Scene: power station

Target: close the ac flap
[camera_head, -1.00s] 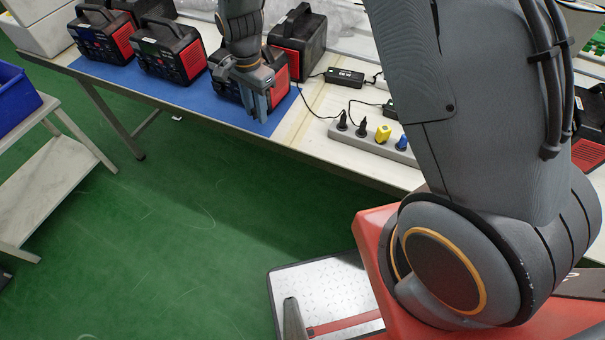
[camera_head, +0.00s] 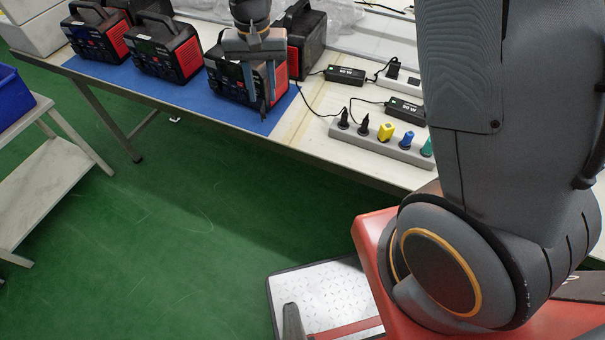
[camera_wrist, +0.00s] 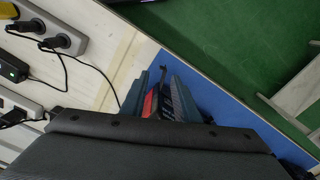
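The black and red power station (camera_head: 225,77) stands on the blue mat, partly hidden behind my gripper. My gripper (camera_head: 261,95) points down at its front right part, fingers apart, with nothing seen held between them. In the wrist view my gripper (camera_wrist: 163,82) is open, and part of the power station (camera_wrist: 176,103) shows between and below the fingers. A small dark piece (camera_wrist: 163,70), possibly the AC flap, sticks out near the fingertips. A dark piece also shows by the fingertips in the head view (camera_head: 263,106). I cannot tell whether they touch it.
Two similar power stations (camera_head: 168,50) stand to the left and a dark unit (camera_head: 306,42) stands behind. A grey power strip (camera_head: 380,143) with plugs and cables lies to the right. A side table (camera_head: 50,185) with a blue bin stands left.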

